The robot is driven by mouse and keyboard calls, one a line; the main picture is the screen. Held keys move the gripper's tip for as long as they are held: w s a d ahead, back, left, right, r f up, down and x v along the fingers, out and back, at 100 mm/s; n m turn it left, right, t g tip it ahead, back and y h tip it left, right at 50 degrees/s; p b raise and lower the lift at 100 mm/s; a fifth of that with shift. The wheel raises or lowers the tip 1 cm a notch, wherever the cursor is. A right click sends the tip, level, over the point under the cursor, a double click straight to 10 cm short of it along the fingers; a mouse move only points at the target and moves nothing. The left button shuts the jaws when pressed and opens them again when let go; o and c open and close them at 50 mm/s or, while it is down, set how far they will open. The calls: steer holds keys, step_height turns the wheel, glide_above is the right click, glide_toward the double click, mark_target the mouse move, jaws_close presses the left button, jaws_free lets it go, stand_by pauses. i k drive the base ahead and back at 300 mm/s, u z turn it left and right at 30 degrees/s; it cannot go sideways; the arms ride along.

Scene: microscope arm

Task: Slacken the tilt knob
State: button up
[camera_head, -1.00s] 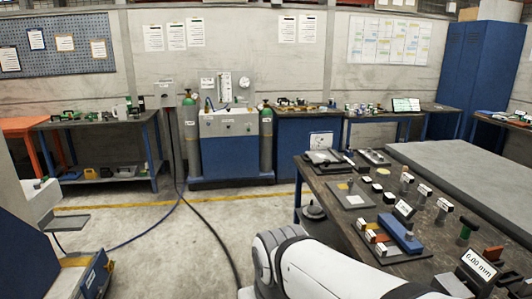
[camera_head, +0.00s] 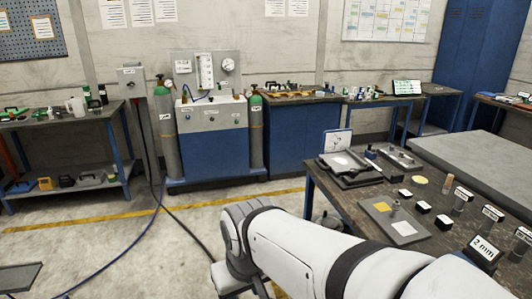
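I cannot make out a microscope arm or a tilt knob in this view. My own white arm fills the lower middle of the picture, and its far end bends down near the bottom edge. My gripper is not in view.
A dark workbench (camera_head: 330,190) at right holds a flat black device (camera_head: 348,168), a plate with yellow and grey squares (camera_head: 392,222), several small labelled blocks and a "2 mm" sign (camera_head: 484,249). A blue cabinet with gauges (camera_head: 212,140) stands at the back. Open floor (camera_head: 110,240) lies at left.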

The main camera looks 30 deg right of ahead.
mark_target(354, 172)
steer(key=i, duration=1.4)
steer(key=z, duration=2.2)
steer(key=i, duration=1)
